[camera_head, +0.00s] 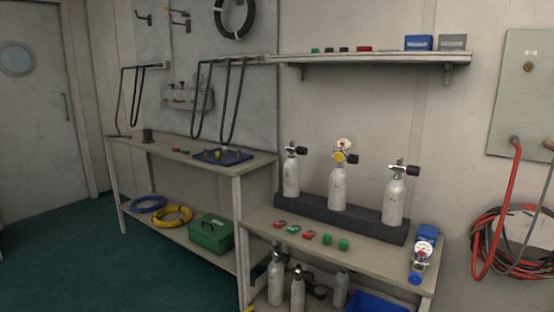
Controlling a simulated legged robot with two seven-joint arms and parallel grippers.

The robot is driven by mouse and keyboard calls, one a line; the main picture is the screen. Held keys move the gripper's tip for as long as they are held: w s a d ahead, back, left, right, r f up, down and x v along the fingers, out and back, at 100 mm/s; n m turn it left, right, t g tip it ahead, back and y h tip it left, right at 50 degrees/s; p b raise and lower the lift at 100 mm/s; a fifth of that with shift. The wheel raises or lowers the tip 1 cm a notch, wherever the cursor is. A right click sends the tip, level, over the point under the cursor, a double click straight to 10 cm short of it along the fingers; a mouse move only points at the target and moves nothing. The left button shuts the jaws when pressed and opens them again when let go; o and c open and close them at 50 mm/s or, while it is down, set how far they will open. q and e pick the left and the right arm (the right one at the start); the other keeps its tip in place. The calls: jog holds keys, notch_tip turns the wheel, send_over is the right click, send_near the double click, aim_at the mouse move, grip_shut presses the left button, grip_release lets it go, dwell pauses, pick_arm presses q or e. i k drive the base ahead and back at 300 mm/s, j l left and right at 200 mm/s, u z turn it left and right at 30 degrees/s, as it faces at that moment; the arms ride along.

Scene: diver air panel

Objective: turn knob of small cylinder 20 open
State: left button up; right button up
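Three small white cylinders stand upright in a black rack (285,207) on the near bench: a left one (291,178), a middle one (338,193) and a right one (394,202). Each has a metal valve with a black knob pointing right: left knob (301,150), middle knob (352,159), right knob (413,171). The middle valve also carries a yellow fitting (339,157) and a pale round part above it. Numbers are too small to read, so I cannot tell which is cylinder 20 or whether any knob is open. Neither gripper is in view.
The near bench (375,258) has red and green small parts in front of the rack and a blue device with a gauge (424,248) at right. More cylinders (297,288) stand beneath. A shelf (370,58) hangs above. Hoses (495,240) hang at right. Floor at left is clear.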

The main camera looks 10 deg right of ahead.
aim_at(351, 158)
jog(key=i+l+u, duration=0.15)
jog(key=l+u, duration=0.2)
jog(key=l, duration=0.85)
jog(key=l+u, duration=0.4)
jog(key=l, duration=0.8)
